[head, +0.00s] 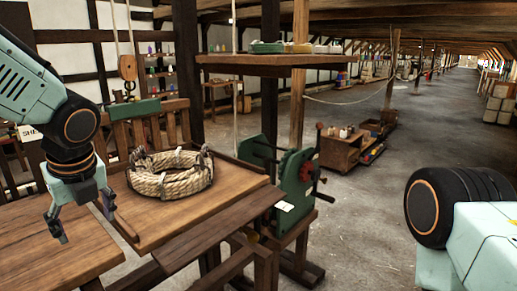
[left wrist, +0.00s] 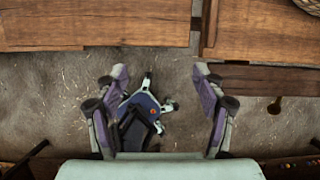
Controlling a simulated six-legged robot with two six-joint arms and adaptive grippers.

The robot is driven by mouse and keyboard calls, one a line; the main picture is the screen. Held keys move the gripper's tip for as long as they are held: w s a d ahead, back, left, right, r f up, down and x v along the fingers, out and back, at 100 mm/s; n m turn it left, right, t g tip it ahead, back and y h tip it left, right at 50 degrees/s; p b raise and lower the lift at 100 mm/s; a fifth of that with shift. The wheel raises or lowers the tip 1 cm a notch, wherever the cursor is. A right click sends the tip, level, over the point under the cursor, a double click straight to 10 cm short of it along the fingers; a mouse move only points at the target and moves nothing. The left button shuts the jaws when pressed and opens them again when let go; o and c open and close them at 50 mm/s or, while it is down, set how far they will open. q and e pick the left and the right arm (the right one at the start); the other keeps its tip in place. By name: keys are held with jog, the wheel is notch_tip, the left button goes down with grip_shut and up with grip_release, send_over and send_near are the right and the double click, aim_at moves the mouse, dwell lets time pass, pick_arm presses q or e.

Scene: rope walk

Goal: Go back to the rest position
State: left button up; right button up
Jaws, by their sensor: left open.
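My left gripper (head: 85,222) hangs from the arm at the left of the head view, pointing down beside the wooden bench. In the left wrist view the left gripper (left wrist: 158,105) has its two fingers wide apart, with nothing between them but the floor and a small wheeled blue and black object far below. A coil of rope (head: 172,174) lies on the bench top (head: 160,213), to the right of the gripper and apart from it. My right gripper does not show; only a part of my right arm shows at the lower right of the head view.
A green machine with a red handle (head: 297,178) stands right of the bench. A shelf (head: 275,60) hangs above it. A low wooden cart (head: 345,150) stands farther back. Open concrete floor (head: 370,215) runs down the long hall. Another wooden table top (head: 50,245) is at the lower left.

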pick_arm(q)
jog(key=s+d+f+n+g+h+b, duration=0.1)
jog(key=s+d+f+n+b, duration=0.25)
jog(key=f, duration=0.85)
jog(key=s+d+f+n+h+b, duration=0.1)
jog(key=s+d+f+n+b, duration=0.2)
jog(key=f, duration=1)
jog(key=s+d+f+n+g+h+b, duration=0.1)
jog(key=s+d+f+n+b, duration=0.25)
jog(key=f, duration=0.85)
jog(key=s+a+f+n+b, duration=0.1)
jog(key=s+f+n+b, duration=1)
jog(key=s+f+n, duration=0.5)
jog(key=s+f, duration=0.3)
jog(key=f, duration=0.2)
jog(key=shift+s+a+f+g, duration=0.25)
jog(key=shift+s+g, duration=0.05)
jog(key=shift+s, duration=0.1)
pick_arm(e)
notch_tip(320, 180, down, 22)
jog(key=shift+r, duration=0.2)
pick_arm(q)
jog(key=shift+s, duration=0.2)
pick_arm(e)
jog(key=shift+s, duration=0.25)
pick_arm(q)
jog(key=shift+w, duration=0.15)
jog(key=shift+c, duration=0.2)
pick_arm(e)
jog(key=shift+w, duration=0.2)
